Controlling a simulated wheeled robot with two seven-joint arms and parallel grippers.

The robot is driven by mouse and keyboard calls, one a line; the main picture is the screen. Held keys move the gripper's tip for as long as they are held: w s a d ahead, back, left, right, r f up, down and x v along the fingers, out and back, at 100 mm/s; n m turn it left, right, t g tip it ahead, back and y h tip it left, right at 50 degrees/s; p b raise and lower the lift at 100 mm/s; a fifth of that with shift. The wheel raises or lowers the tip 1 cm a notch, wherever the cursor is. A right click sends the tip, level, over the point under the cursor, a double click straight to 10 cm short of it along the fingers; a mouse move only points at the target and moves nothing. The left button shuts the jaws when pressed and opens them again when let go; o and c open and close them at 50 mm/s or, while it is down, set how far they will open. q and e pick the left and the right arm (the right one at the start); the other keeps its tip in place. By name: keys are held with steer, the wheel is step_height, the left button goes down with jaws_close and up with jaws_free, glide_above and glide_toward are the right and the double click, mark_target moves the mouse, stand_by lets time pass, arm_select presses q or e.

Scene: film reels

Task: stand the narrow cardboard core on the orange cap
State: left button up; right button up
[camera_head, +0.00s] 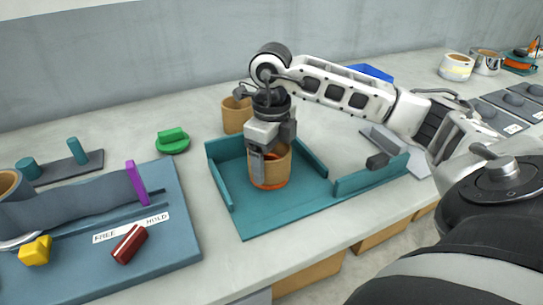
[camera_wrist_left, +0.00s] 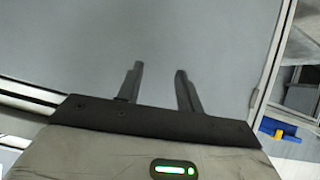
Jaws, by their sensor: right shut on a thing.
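My right gripper (camera_head: 272,148) is shut on a cardboard core (camera_head: 277,171), a short tan tube, inside the teal tray. The core is upright. The orange cap (camera_head: 269,187) shows as a thin orange edge at the core's foot; the rest of it is hidden by the core. I cannot tell whether the core rests fully on the cap or just above it. Another cardboard core (camera_head: 236,115) stands behind the tray. My left gripper (camera_wrist_left: 158,78) is open and empty in the left wrist view, with grey surface beyond; it is not in the head view.
The teal tray (camera_head: 243,218) has raised walls at the left, back and right front. A green knobbed piece (camera_head: 173,142) lies left of it. A blue fixture (camera_head: 180,228) with purple, yellow and red parts fills the left. Pots (camera_head: 456,67) stand far right.

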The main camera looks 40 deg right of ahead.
steer(key=shift+f, duration=0.2)
steer(key=o, duration=0.7)
